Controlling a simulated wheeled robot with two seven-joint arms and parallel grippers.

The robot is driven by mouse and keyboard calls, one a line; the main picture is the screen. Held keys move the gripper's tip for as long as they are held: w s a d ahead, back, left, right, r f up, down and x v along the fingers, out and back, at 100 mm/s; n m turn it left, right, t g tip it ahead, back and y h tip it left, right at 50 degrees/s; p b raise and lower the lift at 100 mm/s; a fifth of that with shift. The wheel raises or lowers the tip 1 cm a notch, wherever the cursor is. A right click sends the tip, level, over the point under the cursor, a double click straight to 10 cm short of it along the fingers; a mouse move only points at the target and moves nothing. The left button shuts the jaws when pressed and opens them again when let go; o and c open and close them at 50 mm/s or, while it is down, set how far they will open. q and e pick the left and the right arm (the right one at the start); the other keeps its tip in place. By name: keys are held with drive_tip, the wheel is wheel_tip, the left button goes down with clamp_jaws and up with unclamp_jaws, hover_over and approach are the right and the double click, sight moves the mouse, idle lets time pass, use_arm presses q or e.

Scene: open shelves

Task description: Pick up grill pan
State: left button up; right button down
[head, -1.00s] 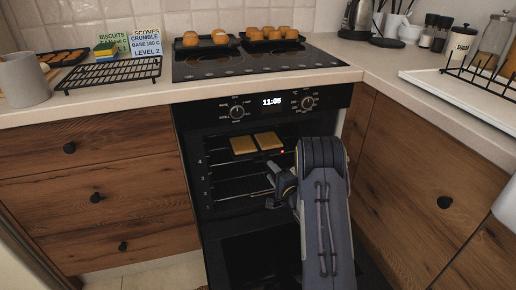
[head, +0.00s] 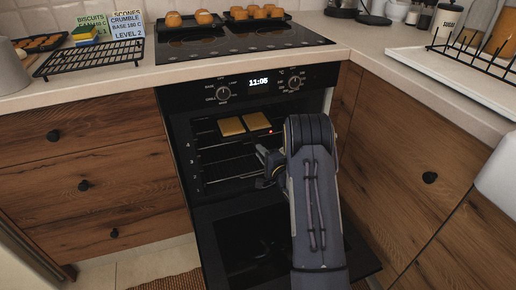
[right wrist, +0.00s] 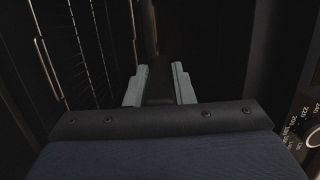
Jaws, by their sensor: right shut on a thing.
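The grill pan is dark and hard to make out inside the open black oven (head: 197,172). My right gripper (head: 265,160) is at the oven opening, just below and right of the slices. In the right wrist view, its grey fingers (right wrist: 158,86) are shut on a dark bar (right wrist: 158,72), apparently the grill pan's handle. The pan's body cannot be told from the dark oven there. My left gripper is not in view.
The oven door (head: 240,245) hangs open below, partly behind my right arm. Wire racks (head: 225,167) cross the oven. Wooden drawers (head: 85,185) and a cabinet (head: 400,150) flank it. Trays of buns (head: 195,18) stand on the hob (head: 230,42).

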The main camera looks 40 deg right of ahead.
drive_tip(key=shift+r, duration=0.7)
drive_tip(key=s+a+r+p, duration=0.4)
drive_tip(key=s+a+r, duration=0.3)
drive_tip(key=s+r, duration=0.4)
drive_tip(key=shift+s+a+r, duration=0.15)
drive_tip(key=shift+s+r, duration=0.1)
drive_tip(key=shift+s, duration=0.25)
drive_tip(key=c, duration=1.8)
unclamp_jaws()
clamp_jaws()
